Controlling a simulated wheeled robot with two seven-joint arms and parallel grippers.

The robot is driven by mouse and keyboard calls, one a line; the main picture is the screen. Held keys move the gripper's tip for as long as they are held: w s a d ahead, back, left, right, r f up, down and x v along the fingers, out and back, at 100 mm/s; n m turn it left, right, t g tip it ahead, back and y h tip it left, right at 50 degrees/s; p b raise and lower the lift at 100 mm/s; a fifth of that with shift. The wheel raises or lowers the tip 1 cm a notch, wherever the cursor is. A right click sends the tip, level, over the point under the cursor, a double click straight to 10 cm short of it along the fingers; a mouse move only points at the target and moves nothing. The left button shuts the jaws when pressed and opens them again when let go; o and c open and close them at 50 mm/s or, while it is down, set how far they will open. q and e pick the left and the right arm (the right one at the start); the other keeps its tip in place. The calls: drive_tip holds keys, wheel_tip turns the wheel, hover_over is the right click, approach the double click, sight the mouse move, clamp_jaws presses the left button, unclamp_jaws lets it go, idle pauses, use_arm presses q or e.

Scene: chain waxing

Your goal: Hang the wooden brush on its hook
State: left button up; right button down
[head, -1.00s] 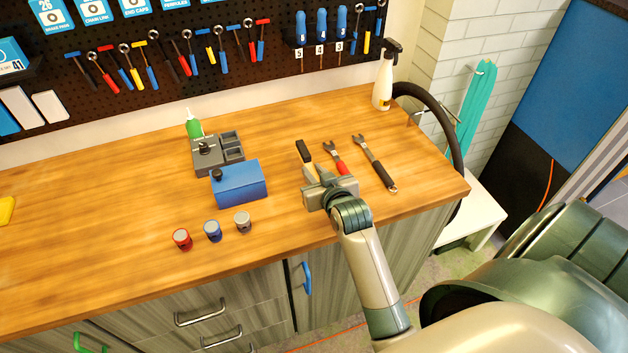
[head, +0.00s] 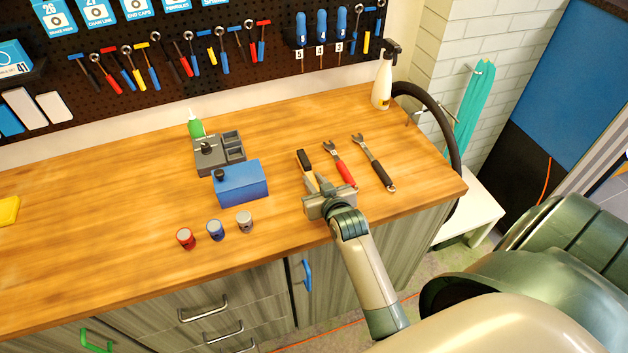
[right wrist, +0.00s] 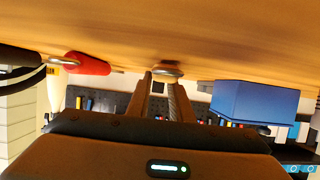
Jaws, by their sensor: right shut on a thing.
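The wooden brush (head: 303,158) shows in the head view near the table's front right, its black bristled end pointing away and its pale wooden handle running back to my right gripper (head: 323,186). My right gripper is shut on the brush, low over the worktop. The fingers hide part of the handle. In the right wrist view my gripper fingers (right wrist: 163,95) are close together; the brush is hard to make out there. I cannot tell which hook is the brush's. My left gripper is not in view.
A red-handled tool (head: 341,166) and a black-handled wrench (head: 375,164) lie right of the brush. A blue box (head: 240,184) stands left, with small canisters (head: 215,229) before it. A black pegboard (head: 180,48) with hung tools and a spray bottle (head: 382,82) are behind.

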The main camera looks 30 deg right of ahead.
sight(314, 184)
drive_tip(key=shift+f, duration=0.15)
drive_tip(key=c, duration=1.6)
unclamp_jaws()
drive_tip(key=shift+o, duration=0.2)
drive_tip(key=shift+f+b, duration=0.1)
drive_tip(key=shift+b, duration=0.4)
drive_tip(key=b+v, duration=0.3)
drive_tip(key=v, duration=0.2)
drive_tip(key=shift+a+f, duration=0.15)
drive_tip(key=shift+f, duration=0.05)
drive_tip(key=b+v, duration=0.2)
drive_tip(key=v, duration=0.7)
drive_tip(key=shift+s, duration=0.1)
drive_tip(key=shift+r+v, duration=0.2)
drive_tip(key=shift+v, duration=1)
drive_tip(key=shift+s+a+r, duration=0.15)
drive_tip(key=shift+s+r, duration=0.05)
drive_tip(key=shift+s, duration=0.2)
